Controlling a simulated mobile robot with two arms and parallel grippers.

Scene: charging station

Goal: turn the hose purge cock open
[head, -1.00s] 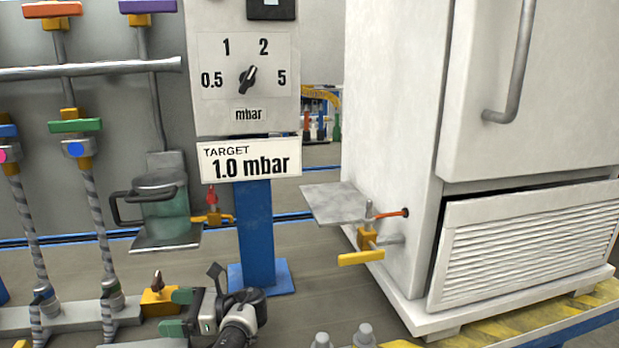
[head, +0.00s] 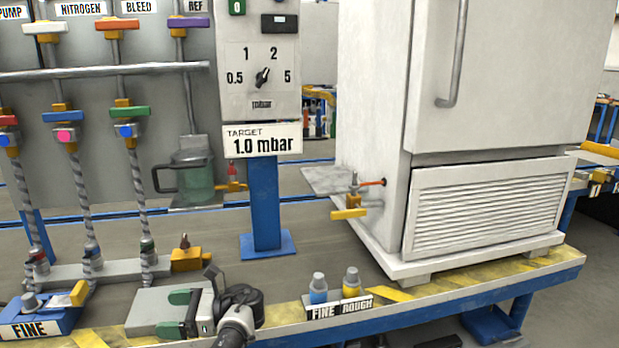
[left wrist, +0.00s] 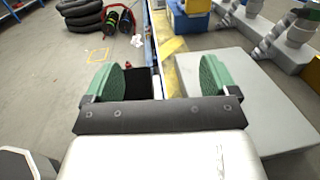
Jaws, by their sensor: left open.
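A brass block with a small dark lever (head: 186,255) sits at the right end of the grey hose manifold (head: 110,270); it looks like the hose purge cock, though no label on it is readable. Its lever stands about upright. My left gripper (head: 178,313) is open and empty, with green finger pads, in front of the cock and over a pale grey plate (head: 145,305). My right gripper is not in view.
Other cocks are a red-levered one (head: 232,180) by the jar and a yellow-handled one (head: 350,212) on the white cabinet (head: 375,130). Spiral hoses (head: 135,200) rise at left. FINE and ROUGH knobs (head: 335,290) stand at the front edge. A blue FINE block (head: 40,318) is front left.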

